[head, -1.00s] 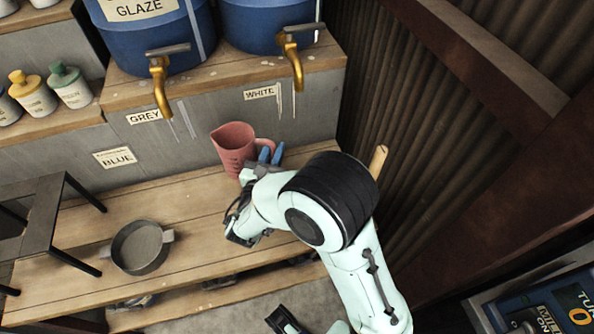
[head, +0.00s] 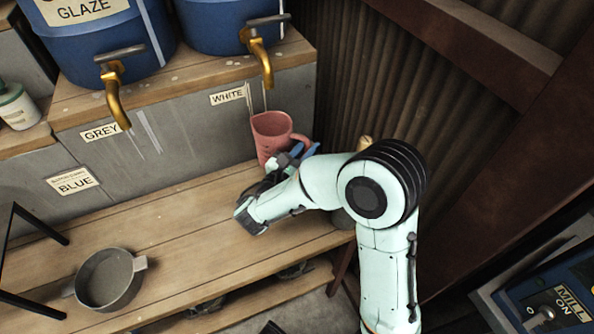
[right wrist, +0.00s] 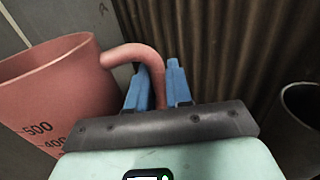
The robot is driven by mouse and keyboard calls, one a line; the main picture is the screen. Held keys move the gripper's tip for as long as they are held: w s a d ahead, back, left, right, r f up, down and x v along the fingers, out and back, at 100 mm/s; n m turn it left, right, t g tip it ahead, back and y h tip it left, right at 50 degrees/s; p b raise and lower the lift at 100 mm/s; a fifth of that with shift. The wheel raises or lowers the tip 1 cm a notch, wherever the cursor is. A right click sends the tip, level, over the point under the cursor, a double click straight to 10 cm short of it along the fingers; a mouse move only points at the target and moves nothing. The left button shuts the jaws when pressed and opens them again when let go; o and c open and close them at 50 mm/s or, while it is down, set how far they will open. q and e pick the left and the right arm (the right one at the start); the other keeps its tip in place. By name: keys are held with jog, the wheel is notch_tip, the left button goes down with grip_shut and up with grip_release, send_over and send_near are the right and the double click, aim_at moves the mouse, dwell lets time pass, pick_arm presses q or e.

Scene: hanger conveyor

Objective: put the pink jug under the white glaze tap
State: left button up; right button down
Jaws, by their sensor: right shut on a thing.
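The pink jug (head: 271,133) stands upright, or nearly so, at the back of the wooden bench, close to the grey wall below the WHITE label (head: 228,96). I cannot tell whether its base touches the bench. My right gripper (head: 303,152) is shut on the jug's handle; in the right wrist view its blue fingers (right wrist: 158,85) flank the handle of the jug (right wrist: 60,90). The white glaze tap (head: 262,62), brass, hangs from the right blue barrel, above and slightly left of the jug. My left gripper is not in view.
The brass tap (head: 114,98) over the GREY label is further left. A grey sieve-like pan (head: 108,279) and a dark stand (head: 25,230) are on the left of the bench. A corrugated wall (head: 390,90) closes the right side. The bench middle is clear.

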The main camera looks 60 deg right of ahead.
notch_tip(320, 180, down, 2)
jog(key=shift+f+b, duration=0.2)
jog(key=shift+b, duration=0.1)
notch_tip(320, 180, down, 2)
jog(key=shift+f+b, duration=0.25)
jog(key=shift+b, duration=0.25)
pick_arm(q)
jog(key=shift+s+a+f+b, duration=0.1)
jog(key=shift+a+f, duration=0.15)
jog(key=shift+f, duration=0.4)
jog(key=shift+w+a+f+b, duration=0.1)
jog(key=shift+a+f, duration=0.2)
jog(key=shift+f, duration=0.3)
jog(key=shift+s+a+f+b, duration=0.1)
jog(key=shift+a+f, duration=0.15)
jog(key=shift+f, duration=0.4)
pick_arm(e)
jog(key=shift+f, duration=0.9)
jog(key=shift+f, duration=0.1)
jog(key=c, duration=1)
grip_release()
jog(key=shift+c, duration=0.2)
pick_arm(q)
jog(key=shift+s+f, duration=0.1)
